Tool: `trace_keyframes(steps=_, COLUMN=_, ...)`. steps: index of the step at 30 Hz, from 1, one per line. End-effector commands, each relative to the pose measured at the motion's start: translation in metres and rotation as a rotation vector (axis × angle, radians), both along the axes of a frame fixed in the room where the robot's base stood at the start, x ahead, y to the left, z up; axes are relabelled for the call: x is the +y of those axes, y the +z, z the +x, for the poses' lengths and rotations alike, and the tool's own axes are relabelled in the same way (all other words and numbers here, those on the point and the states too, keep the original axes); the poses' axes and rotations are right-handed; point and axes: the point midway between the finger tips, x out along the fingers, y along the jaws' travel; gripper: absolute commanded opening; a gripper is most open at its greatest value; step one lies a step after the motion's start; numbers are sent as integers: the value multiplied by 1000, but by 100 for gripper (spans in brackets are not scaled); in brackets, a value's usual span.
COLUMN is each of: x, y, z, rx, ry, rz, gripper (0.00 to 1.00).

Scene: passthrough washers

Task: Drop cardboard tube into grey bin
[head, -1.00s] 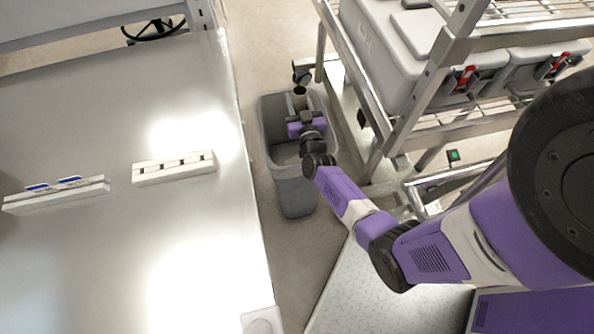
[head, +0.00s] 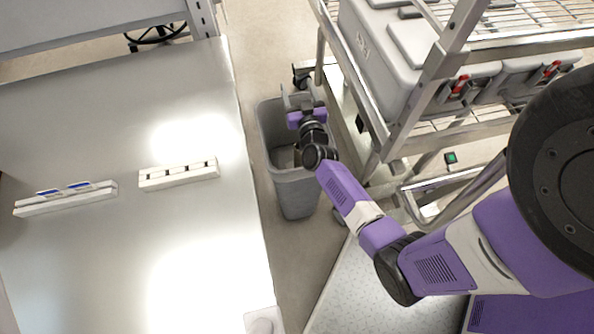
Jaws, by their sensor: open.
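The grey bin (head: 297,199) stands on the floor between the white table and the metal rack. My gripper (head: 298,98) is over the far part of the bin's opening, its fingers pointing away from me. It is open, with no tube showing between its fingers. A small brownish patch (head: 297,156) shows inside the bin beside my wrist; it may be the cardboard tube, but it is too small and too covered to tell. My arm hides part of the bin's right side and interior.
The white table (head: 120,250) on the left bears two white strip-like holders (head: 178,174) (head: 66,198). The metal rack (head: 400,150) with grey cases (head: 385,60) stands close on the right. A narrow strip of bare floor runs beside the bin.

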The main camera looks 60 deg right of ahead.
Motion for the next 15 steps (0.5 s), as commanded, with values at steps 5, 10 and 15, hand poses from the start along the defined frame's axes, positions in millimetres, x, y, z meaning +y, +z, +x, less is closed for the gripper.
trace_keyframes(steps=5, x=0, y=49, z=-1, rx=-3, ry=-1, rz=-2, gripper=64)
trace_keyframes(steps=10, x=0, y=85, z=0, rx=-3, ry=-1, rz=0, gripper=64)
trace_keyframes(steps=15, x=0, y=112, z=0, rx=-2, ry=0, rz=-1, gripper=64)
